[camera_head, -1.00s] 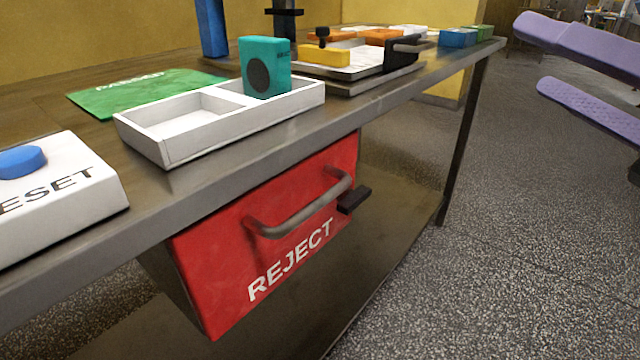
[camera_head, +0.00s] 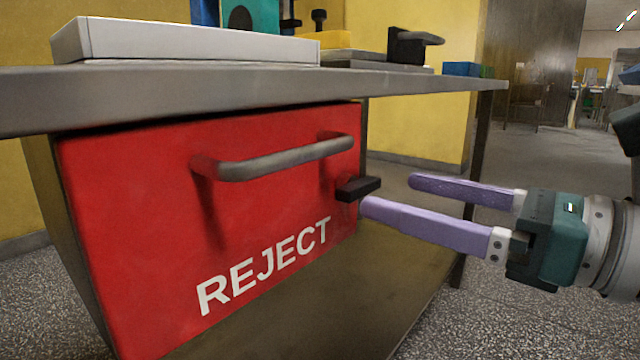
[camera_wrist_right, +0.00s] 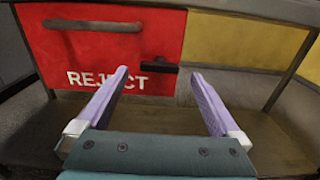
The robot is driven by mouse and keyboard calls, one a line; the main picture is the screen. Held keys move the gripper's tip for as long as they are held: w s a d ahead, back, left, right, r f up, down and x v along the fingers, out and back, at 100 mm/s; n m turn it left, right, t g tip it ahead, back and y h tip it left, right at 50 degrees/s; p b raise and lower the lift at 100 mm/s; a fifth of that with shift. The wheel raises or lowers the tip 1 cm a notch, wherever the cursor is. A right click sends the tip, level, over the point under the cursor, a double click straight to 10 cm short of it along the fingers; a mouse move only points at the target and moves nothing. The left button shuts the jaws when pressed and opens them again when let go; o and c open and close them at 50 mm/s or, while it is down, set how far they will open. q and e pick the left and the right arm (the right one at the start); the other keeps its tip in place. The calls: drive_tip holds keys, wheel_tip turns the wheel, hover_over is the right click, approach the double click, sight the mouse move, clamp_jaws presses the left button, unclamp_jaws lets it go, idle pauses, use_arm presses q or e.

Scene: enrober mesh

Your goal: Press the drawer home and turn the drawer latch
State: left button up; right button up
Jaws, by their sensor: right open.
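The red drawer (camera_head: 130,220) marked REJECT hangs under the table and stands out from it, with its side wall showing at left. A grey bar handle (camera_head: 280,160) crosses its front. The dark drawer latch (camera_head: 358,187) juts from the right edge of the front. My right gripper (camera_head: 388,194) is open and empty, its purple fingers pointing left, with one fingertip close to the latch; I cannot tell whether it touches. In the right wrist view the drawer (camera_wrist_right: 110,45) and latch (camera_wrist_right: 158,66) lie ahead, beyond the fingers (camera_wrist_right: 160,74). My left gripper is not in view.
The steel table edge (camera_head: 200,95) runs above the drawer. On it are a white tray (camera_head: 180,42), a teal block (camera_head: 250,15) and a black clamp-like fixture (camera_head: 408,45). A table leg (camera_head: 478,150) stands behind my right gripper. Open floor lies at right.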

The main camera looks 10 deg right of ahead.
sight(368, 185)
drive_tip(key=shift+x, duration=1.9)
drive_tip(key=c, duration=1.3)
